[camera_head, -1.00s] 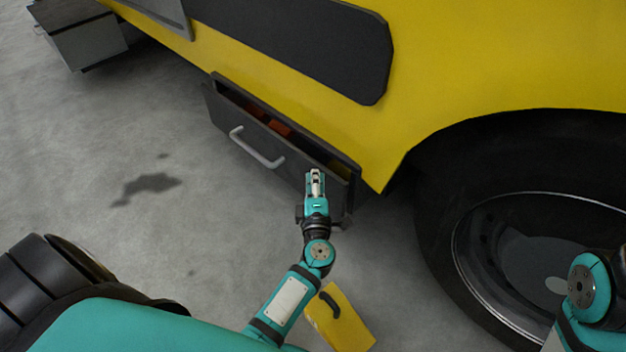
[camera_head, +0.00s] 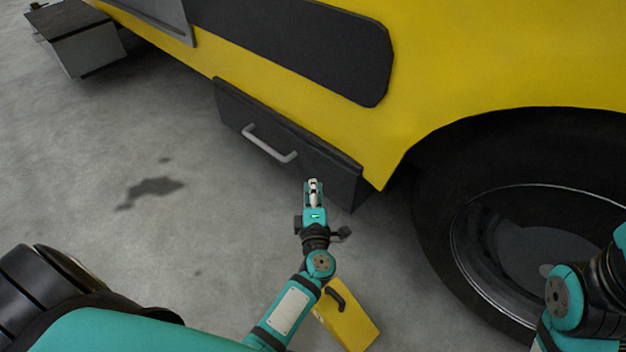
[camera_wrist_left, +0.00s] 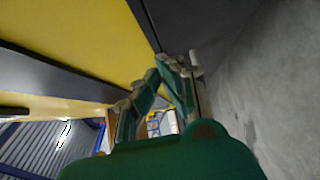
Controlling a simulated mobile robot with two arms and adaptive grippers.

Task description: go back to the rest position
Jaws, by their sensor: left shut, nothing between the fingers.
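My left gripper (camera_head: 313,188) is shut and empty in the head view, in front of the right end of a dark grey drawer (camera_head: 237,112) under the yellow vehicle (camera_head: 460,60). The drawer is shut, and its light grey bar handle (camera_head: 268,147) lies up and left of the gripper, apart from it. In the left wrist view the gripper's green fingers (camera_wrist_left: 170,62) come together close to the dark drawer front. Part of my right arm shows at the right edge of the head view; its gripper is out of the picture.
A yellow case (camera_head: 350,318) with a black handle is on the floor beside my left forearm. A large black wheel (camera_head: 435,215) is at the right. A grey step box (camera_head: 85,50) is at the top left. The concrete floor (camera_head: 130,150) at the left is clear, with a dark stain.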

